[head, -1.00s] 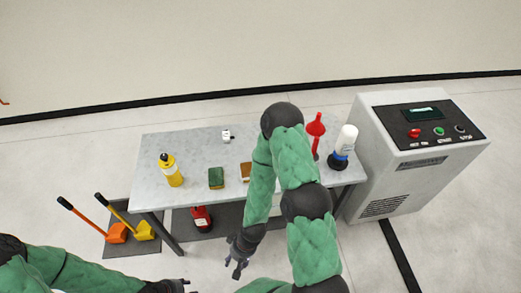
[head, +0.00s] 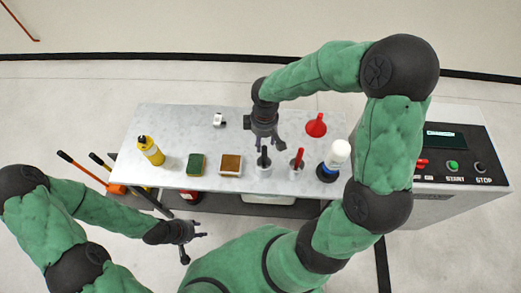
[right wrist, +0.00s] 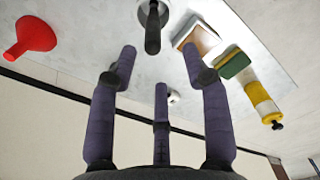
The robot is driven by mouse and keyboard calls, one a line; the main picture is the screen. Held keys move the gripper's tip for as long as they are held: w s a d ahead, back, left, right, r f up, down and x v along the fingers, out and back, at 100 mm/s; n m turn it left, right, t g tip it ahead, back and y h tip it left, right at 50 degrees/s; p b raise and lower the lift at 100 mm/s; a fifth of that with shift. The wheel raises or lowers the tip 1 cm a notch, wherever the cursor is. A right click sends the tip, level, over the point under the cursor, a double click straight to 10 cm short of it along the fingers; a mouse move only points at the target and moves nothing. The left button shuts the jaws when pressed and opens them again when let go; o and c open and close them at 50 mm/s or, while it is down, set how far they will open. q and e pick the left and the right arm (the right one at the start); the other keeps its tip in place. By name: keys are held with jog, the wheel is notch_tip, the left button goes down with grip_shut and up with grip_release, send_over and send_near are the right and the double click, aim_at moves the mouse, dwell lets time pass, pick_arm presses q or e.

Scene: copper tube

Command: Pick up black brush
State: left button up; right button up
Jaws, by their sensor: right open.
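The black brush (head: 264,156) stands upright in a small white cup (head: 264,171) near the table's front edge, with its handle up. My right gripper (head: 267,146) is open just above and behind it, empty. In the right wrist view the black handle (right wrist: 153,36) shows beyond the spread fingers (right wrist: 160,62), near the top middle, apart from them; its cup (right wrist: 163,10) is cut by the edge. My left gripper (head: 195,248) is open and empty, low in front of the table.
A red-handled brush (head: 298,157) in another cup stands close on the right. A red funnel (head: 316,125) and white-capped bottle (head: 336,156) are further right. A brown-topped block (head: 231,164), green sponge (head: 196,164) and yellow bottle (head: 151,151) stand left on the table (head: 178,118).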

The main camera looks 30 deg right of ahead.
aim_at(264, 152)
jog(key=shift+w+d+r, duration=0.2)
jog(key=shift+d+r, duration=0.05)
jog(key=shift+r, duration=0.15)
jog(key=shift+f, duration=0.35)
notch_tip(264, 152, down, 10)
jog(key=b, duration=0.3)
jog(key=shift+d, duration=0.1)
jog(key=shift+r, duration=0.1)
grip_shut()
